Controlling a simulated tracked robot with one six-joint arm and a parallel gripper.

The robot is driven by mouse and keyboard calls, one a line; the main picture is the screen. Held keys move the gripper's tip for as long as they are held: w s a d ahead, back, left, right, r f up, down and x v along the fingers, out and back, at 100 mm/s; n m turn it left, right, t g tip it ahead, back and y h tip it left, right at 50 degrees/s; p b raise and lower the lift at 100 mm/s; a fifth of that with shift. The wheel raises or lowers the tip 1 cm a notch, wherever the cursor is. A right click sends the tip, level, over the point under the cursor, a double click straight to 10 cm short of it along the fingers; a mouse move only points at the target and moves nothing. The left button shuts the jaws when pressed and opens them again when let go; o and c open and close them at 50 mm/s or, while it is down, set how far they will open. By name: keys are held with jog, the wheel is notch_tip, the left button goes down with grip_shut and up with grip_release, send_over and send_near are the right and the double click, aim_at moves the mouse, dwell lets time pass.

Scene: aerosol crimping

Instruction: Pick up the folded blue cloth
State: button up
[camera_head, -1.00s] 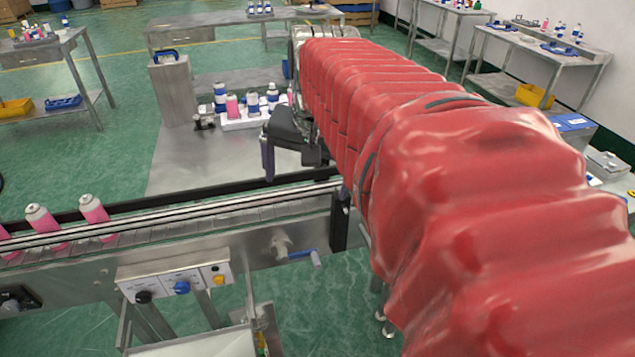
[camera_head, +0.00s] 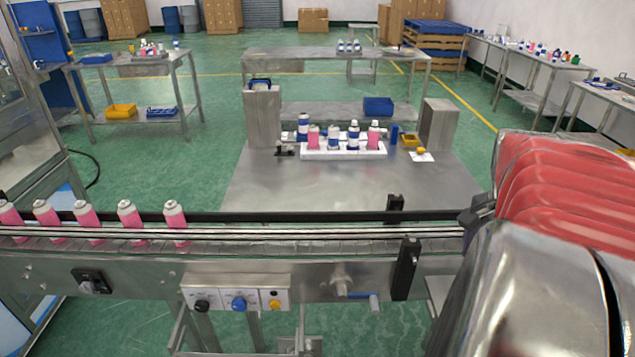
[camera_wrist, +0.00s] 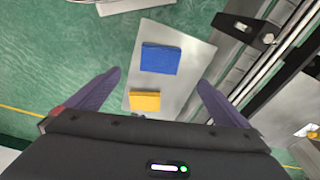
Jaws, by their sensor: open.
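The folded blue cloth (camera_wrist: 160,58) lies flat on a pale grey surface (camera_wrist: 182,88) in the wrist view, near the upper middle. A folded yellow cloth (camera_wrist: 145,101) lies just below it in the picture, apart from it. My gripper (camera_wrist: 159,77) is open, with one dark finger on each side of the picture and nothing between them. The fingertips point toward the blue cloth, and it appears below them, not touched. In the head view, my red-sleeved arm fills the right side and I cannot make out the cloth.
A conveyor (camera_head: 130,245) with several pink cans crosses the head view's front. It also shows at the upper right in the wrist view (camera_wrist: 270,75). Behind it, a steel table holds a white tray (camera_head: 345,154) of bottles.

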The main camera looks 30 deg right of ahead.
jog(key=shift+f, duration=0.1)
jog(key=f, duration=0.5)
jog(key=d+f, duration=0.1)
jog(key=f, duration=0.1)
jog(key=shift+s+f, duration=0.2)
jog(key=shift+f, duration=0.1)
jog(key=shift+d+f, duration=0.1)
jog(key=shift+f, duration=0.25)
jog(key=shift+f, duration=0.1)
jog(key=shift+s+d+f, duration=0.1)
jog(key=shift+d+f, duration=0.05)
jog(key=shift+f, duration=0.65)
jog(key=shift+s+d+f, duration=0.1)
jog(key=shift+d+f, duration=0.1)
jog(key=shift+f, duration=0.65)
jog(key=shift+d+f, duration=0.15)
jog(key=shift+f, duration=0.65)
jog(key=shift+c, duration=0.6)
jog(key=c, duration=1)
jog(key=shift+r, duration=0.1)
